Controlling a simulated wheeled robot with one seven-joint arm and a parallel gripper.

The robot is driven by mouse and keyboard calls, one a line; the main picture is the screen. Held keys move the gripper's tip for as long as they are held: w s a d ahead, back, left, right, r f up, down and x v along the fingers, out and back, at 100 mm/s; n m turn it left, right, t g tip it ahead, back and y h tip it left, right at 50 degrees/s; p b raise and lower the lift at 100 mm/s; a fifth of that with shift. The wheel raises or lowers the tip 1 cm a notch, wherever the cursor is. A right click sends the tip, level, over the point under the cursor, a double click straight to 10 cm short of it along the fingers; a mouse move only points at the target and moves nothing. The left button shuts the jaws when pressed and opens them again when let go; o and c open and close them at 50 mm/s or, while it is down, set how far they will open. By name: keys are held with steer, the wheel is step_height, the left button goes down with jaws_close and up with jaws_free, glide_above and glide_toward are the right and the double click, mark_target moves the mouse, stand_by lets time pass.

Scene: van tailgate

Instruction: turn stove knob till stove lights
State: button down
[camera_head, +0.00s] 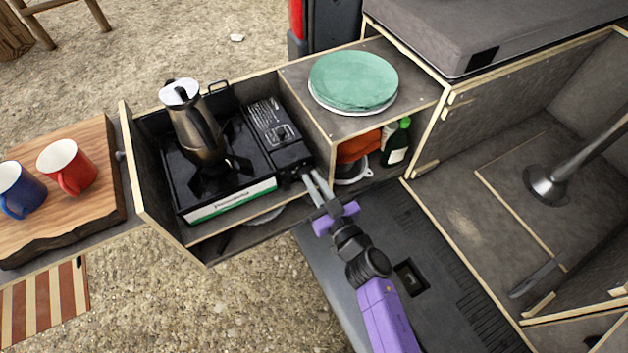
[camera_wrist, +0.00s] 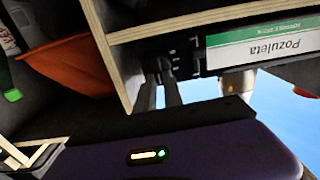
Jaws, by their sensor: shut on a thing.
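A black portable stove (camera_head: 226,165) sits in the pull-out wooden drawer, with its label strip facing me. A metal moka pot (camera_head: 195,125) stands on its burner, and no flame can be made out. The stove knob is at the right end of the stove's front, hidden by my fingers. My gripper (camera_head: 312,182) reaches to that corner and is shut on the knob. In the wrist view my two fingers (camera_wrist: 168,82) are close together against the stove's dark front, beside the label (camera_wrist: 262,44).
A wooden partition (camera_wrist: 107,55) stands right beside my fingers. The shelf compartment beyond it holds an orange cloth (camera_head: 358,147) and a green bottle (camera_head: 397,143). Green plates (camera_head: 353,80) lie on top. Red (camera_head: 66,166) and blue (camera_head: 20,190) mugs stand on a wooden board (camera_head: 62,225) at left.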

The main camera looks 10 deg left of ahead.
steer(key=n+b, duration=0.2)
steer(key=n, duration=0.6)
steer(key=f+n+b, duration=0.1)
steer(key=n+b, duration=0.1)
steer(key=n, duration=0.6)
steer(key=a+f+n+b, duration=0.1)
steer(key=n+b, duration=0.2)
steer(key=n, duration=0.5)
steer(key=shift+s+f, duration=0.25)
steer(key=shift+s, duration=0.15)
steer(key=c, duration=1.5)
jaws_free()
steer(key=shift+o, duration=0.2)
